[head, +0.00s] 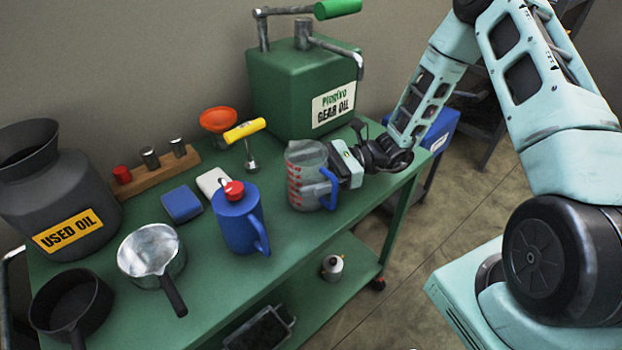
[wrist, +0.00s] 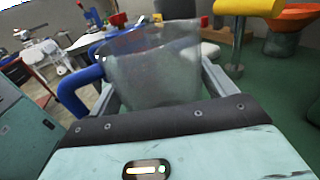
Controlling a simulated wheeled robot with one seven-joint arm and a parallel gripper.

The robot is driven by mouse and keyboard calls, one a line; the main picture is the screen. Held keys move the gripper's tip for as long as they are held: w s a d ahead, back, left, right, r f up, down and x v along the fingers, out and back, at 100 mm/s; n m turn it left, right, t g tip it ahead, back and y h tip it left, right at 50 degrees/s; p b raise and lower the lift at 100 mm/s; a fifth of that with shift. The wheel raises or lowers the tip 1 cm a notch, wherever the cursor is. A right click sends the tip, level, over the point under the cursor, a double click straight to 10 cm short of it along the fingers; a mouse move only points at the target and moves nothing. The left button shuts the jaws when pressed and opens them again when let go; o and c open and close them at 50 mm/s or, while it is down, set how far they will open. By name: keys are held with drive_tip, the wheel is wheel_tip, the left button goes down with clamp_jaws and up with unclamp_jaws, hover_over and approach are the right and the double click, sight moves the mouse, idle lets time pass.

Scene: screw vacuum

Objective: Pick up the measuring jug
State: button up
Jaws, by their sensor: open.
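The measuring jug (head: 305,176) is clear with red markings and a blue handle, and stands upright on the green workbench top near its right end. My gripper (head: 335,168) is at the jug's right side in the head view, close beside its body and handle. In the wrist view the jug (wrist: 152,72) fills the space between my two open fingers (wrist: 165,85), with the blue handle at left. Whether the fingers touch the jug cannot be told.
A blue jug with red cap (head: 238,220) stands left of the measuring jug. A yellow-handled tool (head: 246,134) and an orange funnel (head: 218,120) are behind. The green gear oil can (head: 300,90) stands at the back. A saucepan (head: 150,255) and used oil can (head: 60,205) are at left.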

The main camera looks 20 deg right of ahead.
drive_tip(key=shift+a, duration=0.6)
drive_tip(key=c, duration=0.8)
drive_tip(key=shift+r, duration=0.1)
drive_tip(key=shift+r, duration=4.85)
